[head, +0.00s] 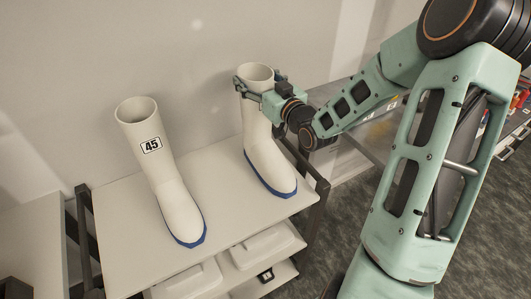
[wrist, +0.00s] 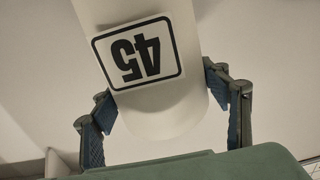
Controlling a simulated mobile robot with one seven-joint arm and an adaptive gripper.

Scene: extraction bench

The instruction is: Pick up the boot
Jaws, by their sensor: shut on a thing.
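Two white rubber boots with blue soles show in the head view. The right boot (head: 258,140) is upright at the right side of the shelf top, and my gripper (head: 250,88) is shut around its upper shaft just below the opening. I cannot tell whether its sole touches the shelf. In the wrist view the held boot (wrist: 165,108) shows a "45" label, upside down, between the two finger pads of my gripper (wrist: 162,105). The left boot (head: 165,175) stands upright on the shelf, also with a "45" label, apart from my gripper.
The white shelf top (head: 125,220) has a dark frame, with white lidded boxes (head: 262,243) and a small dark item (head: 265,276) on the levels below. A plain wall stands close behind. A grey metal bench (head: 345,160) is to the right. Grey carpet shows at lower right.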

